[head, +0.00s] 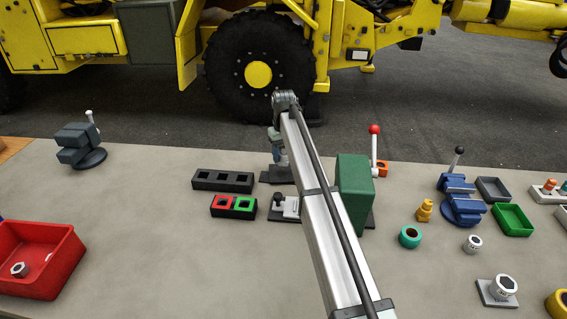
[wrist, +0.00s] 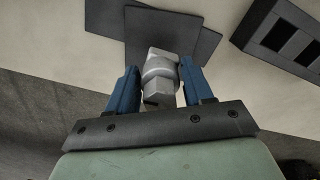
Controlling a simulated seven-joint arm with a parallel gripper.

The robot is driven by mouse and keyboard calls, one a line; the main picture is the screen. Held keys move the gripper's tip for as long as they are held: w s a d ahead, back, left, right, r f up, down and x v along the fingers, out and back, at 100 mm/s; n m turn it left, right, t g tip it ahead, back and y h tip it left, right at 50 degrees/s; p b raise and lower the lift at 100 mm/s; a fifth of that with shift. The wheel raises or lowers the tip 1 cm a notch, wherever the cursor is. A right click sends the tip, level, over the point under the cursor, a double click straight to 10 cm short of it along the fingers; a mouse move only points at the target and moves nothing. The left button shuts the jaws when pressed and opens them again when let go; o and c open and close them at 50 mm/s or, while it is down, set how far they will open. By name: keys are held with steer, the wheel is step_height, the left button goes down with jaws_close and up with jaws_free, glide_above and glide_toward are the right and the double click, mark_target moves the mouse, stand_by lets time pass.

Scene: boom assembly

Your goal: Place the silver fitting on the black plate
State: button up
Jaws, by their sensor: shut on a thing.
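The silver fitting (wrist: 160,72) is between the two blue fingers of my gripper (wrist: 158,68) in the wrist view, and the fingers are shut on it. The black plate (wrist: 102,18) lies flat beyond the fitting in that view, partly covered by a smaller dark piece (wrist: 150,24). In the head view my gripper (head: 280,155) is low over the black plate (head: 274,175) at the table's far side, partly behind my arm. I cannot tell whether the fitting touches the plate.
A black holder (head: 222,181) with square holes stands left of the plate, with a red and green block (head: 233,206) in front. A green block (head: 354,188) and a red-knobbed lever (head: 374,145) stand to the right. A red bin (head: 62,262) is at the left.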

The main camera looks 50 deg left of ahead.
mark_target(283, 162)
steer(key=shift+f, duration=1.8)
steer(key=o, duration=1.3)
steer(key=shift+f, duration=0.15)
step_height(283, 162, up, 12)
steer(key=shift+r, duration=0.15)
